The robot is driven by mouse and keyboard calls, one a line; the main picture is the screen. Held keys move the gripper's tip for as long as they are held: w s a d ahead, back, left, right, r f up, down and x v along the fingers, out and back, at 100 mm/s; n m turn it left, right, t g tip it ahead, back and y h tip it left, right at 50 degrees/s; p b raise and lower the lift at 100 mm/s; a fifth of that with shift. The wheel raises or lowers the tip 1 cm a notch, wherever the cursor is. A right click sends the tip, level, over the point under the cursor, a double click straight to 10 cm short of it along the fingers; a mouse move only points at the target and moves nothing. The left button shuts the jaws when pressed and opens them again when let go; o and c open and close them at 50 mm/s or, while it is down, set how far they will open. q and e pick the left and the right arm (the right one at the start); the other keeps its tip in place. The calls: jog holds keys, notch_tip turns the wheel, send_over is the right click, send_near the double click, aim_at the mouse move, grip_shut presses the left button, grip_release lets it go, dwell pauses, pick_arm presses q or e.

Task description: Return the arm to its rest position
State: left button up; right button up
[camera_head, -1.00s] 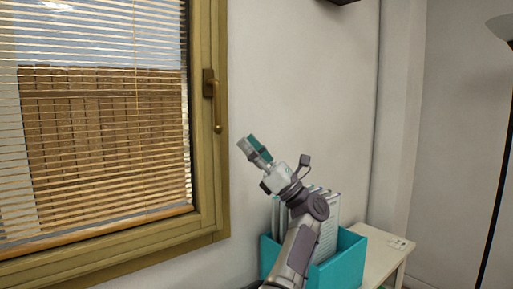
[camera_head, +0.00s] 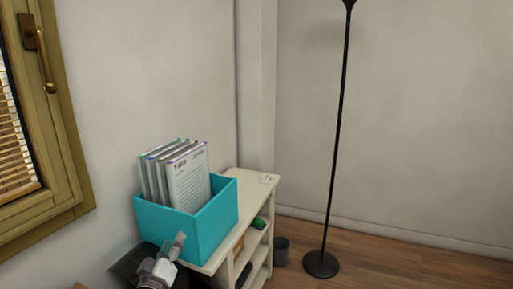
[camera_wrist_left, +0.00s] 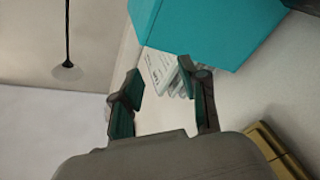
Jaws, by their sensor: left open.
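My left gripper (camera_head: 180,241) shows at the bottom of the head view, low in front of the teal box (camera_head: 212,226). Only its end and a short part of my arm are in the picture. In the left wrist view the left gripper (camera_wrist_left: 161,72) has its two fingers spread, with nothing between them. The teal box (camera_wrist_left: 215,28) fills the top of that view, beyond the fingers. My right gripper is in neither view.
The box holds several upright cases (camera_head: 188,180) and stands on a white shelf unit (camera_head: 255,195) against the wall. A black floor lamp (camera_head: 338,130) stands to the right. A dark bin (camera_head: 281,251) is beside the shelf. Wooden floor is open at right.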

pick_arm(q)
jog(key=s+d+f+m+g, duration=0.2)
jog(key=s+f+m+g, duration=0.25)
jog(key=s+f, duration=0.55)
jog(key=s+f+m+g+y, duration=0.15)
jog(key=s+f+g, duration=0.35)
jog(key=s, duration=0.9)
jog(key=s+f+m+g, duration=0.35)
jog(key=s+g, duration=0.25)
jog(key=s, duration=0.8)
jog(key=s+f+g+p, duration=0.1)
jog(key=s+f+p, duration=0.2)
jog(key=f, duration=2.3)
jog(key=s+a+f, duration=0.1)
jog(key=s+f, duration=0.5)
jog(key=s, duration=0.2)
jog(key=s+a+f+g+p, duration=0.1)
jog(key=s+a+f, duration=0.1)
jog(key=s+f, duration=0.5)
jog(key=shift+s+a, duration=0.3)
jog(key=shift+s, duration=0.1)
